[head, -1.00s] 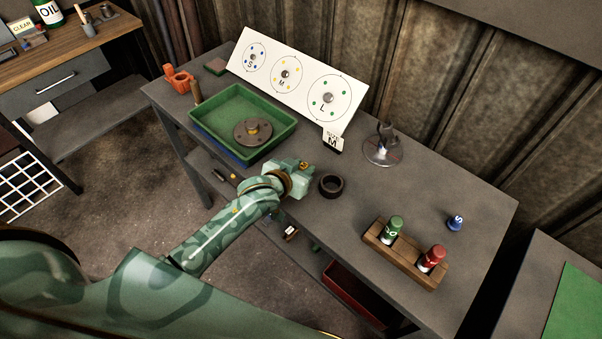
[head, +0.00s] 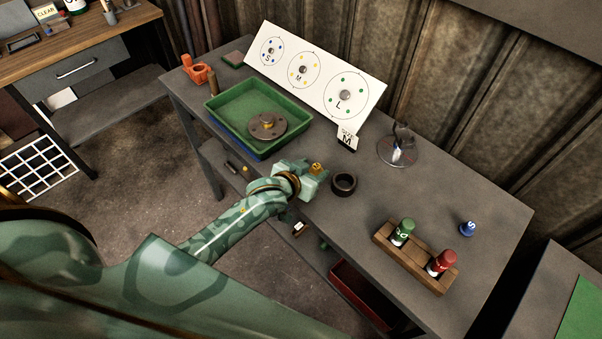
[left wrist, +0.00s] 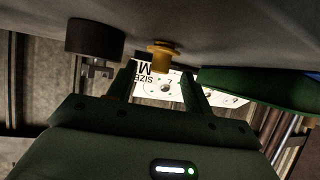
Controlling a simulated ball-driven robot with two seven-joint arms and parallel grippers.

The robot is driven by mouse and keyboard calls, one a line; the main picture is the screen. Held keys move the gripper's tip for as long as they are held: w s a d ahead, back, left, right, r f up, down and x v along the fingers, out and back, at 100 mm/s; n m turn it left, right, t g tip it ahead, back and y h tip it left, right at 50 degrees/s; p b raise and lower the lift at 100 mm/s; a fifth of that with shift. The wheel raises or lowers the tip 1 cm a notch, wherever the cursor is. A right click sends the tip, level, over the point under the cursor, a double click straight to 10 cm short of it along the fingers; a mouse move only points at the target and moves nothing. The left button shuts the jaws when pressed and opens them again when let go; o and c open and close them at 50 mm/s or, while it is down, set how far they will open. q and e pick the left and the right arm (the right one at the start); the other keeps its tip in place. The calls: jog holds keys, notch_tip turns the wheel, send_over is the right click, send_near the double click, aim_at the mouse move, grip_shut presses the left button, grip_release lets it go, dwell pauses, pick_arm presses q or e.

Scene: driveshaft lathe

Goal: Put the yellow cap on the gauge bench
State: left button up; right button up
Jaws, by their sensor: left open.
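The yellow cap (head: 316,168) stands on the grey gauge bench (head: 440,185) near its front edge, left of a dark ring. It also shows in the left wrist view (left wrist: 161,54), where the bench top appears at the top of the picture and the cap's flange seems to meet it. My left gripper (head: 311,176) is low over the bench's front edge, right by the cap. In the left wrist view its two fingers (left wrist: 160,75) are spread, with the cap between and just past their tips and a gap on each side. My right gripper is not in view.
The dark ring (head: 344,184) stands close right of the cap. A green tray (head: 222,112) with a flanged metal part (head: 267,126) is to the left. Behind are the S-M-L board (head: 318,72) and an M sign (head: 347,138). A wooden bottle rack (head: 405,262) is at the right.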

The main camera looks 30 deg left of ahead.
pick_arm(q)
jog(key=p+v, duration=0.2)
jog(key=v, duration=0.8)
jog(key=shift+s+r, duration=0.15)
jog(key=shift+s, duration=0.2)
